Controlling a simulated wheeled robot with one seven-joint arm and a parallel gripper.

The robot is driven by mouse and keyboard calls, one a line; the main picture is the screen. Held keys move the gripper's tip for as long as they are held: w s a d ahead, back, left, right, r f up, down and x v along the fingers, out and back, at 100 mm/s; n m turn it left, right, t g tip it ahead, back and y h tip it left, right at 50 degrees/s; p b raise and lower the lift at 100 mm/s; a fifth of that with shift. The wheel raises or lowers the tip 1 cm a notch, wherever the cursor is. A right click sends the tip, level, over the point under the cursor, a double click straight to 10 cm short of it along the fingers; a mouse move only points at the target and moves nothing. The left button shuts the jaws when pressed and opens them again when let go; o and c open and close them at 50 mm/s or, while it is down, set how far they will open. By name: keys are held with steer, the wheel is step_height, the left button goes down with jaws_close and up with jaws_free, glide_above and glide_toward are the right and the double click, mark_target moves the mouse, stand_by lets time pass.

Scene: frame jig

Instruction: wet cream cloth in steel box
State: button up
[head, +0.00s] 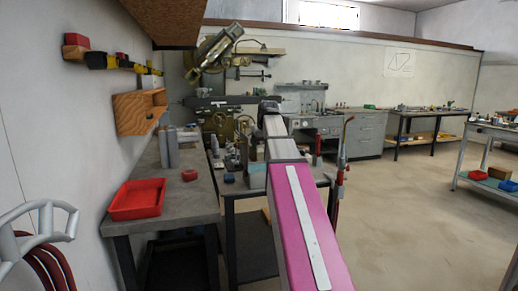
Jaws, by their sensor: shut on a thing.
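I cannot make out a wet cream cloth in the head view. A small grey box-like thing (257,177) stands on the farther bench, partly behind my arm. I cannot tell whether it is the steel box. My arm reaches forward over that bench, and its links hide part of the bench top. My gripper does not show; the end of the arm is hidden behind its own links.
A red tray (137,200) sits on the near left bench (200,207), with grey upright blocks (168,148) and a small red item (189,175) behind it. A wooden wall box (138,112) hangs above. Open floor (410,220) lies to the right.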

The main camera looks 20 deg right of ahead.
steer(key=shift+w+a+f, duration=0.1)
steer(key=shift+w+a, duration=0.15)
steer(key=shift+w, duration=0.25)
steer(key=shift+f, duration=5.55)
steer(key=shift+r, duration=0.1)
step_height(320, 180, up, 7)
steer(key=shift+r, duration=2.95)
